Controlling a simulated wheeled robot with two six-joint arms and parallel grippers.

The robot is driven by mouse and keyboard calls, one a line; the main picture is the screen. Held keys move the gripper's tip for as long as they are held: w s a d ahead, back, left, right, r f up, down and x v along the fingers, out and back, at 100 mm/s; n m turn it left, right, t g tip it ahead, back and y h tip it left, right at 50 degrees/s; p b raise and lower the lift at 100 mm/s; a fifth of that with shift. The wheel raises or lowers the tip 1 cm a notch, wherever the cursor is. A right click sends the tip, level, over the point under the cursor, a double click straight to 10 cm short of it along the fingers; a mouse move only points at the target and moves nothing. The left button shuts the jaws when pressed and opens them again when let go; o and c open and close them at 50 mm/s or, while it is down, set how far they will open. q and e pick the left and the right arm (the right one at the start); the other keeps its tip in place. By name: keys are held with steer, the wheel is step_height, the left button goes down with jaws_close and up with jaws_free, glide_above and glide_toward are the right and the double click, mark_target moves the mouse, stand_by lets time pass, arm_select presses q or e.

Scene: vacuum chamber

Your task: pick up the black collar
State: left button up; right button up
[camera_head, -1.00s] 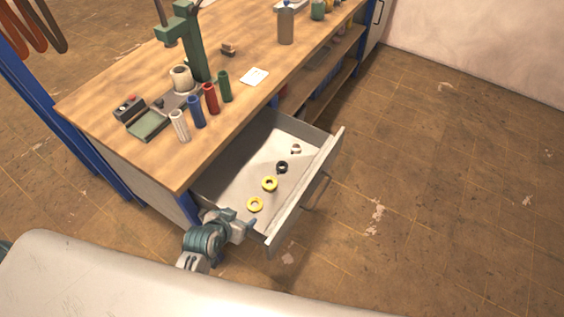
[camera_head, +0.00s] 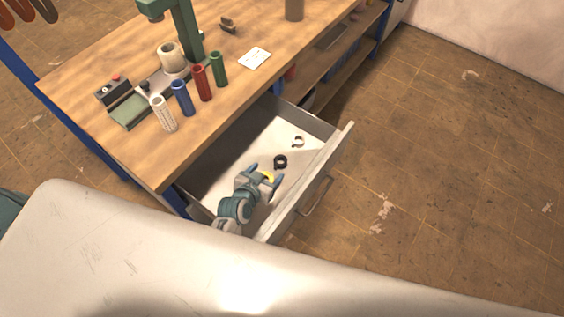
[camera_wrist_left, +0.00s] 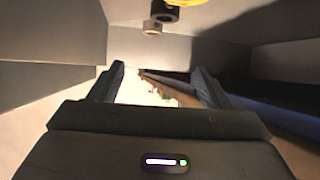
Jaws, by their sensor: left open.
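The black collar (camera_head: 280,161) lies on the floor of the open drawer, between a silver collar (camera_head: 298,141) and a yellow collar (camera_head: 267,177). It also shows at the top edge of the left wrist view (camera_wrist_left: 164,11), with the silver collar (camera_wrist_left: 153,28) next to it. My left gripper (camera_head: 265,172) is open and reaches over the drawer, just short of the black collar. It covers part of the yellow collar in the head view. Nothing is between its fingers (camera_wrist_left: 158,72). The other yellow collar is hidden behind my left arm. My right gripper is not in view.
The drawer's front wall (camera_head: 318,178) and side walls stand close around my left gripper. The workbench top (camera_head: 110,70) holds blue, red, green and white cylinders and a green press (camera_head: 187,30). The drawer floor left of the collars is bare.

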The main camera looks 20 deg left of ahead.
arm_select(q)
steer(key=f+b, duration=0.3)
steer(key=f, duration=0.1)
steer(key=shift+w, duration=0.35)
glide_toward(282, 159)
steer(key=shift+w+d+r+p, duration=0.15)
steer(key=shift+w+d+p, duration=0.2)
steer(key=shift+w, duration=0.15)
steer(key=shift+w+f, duration=0.25)
steer(key=shift+w, duration=0.2)
steer(key=shift+f+p+x, duration=0.25)
steer(key=shift+p+x, duration=0.1)
steer(key=shift+x, duration=1.8)
steer(key=shift+s+a+r, duration=0.1)
steer(key=shift+a, duration=0.05)
steer(key=c, duration=1.2)
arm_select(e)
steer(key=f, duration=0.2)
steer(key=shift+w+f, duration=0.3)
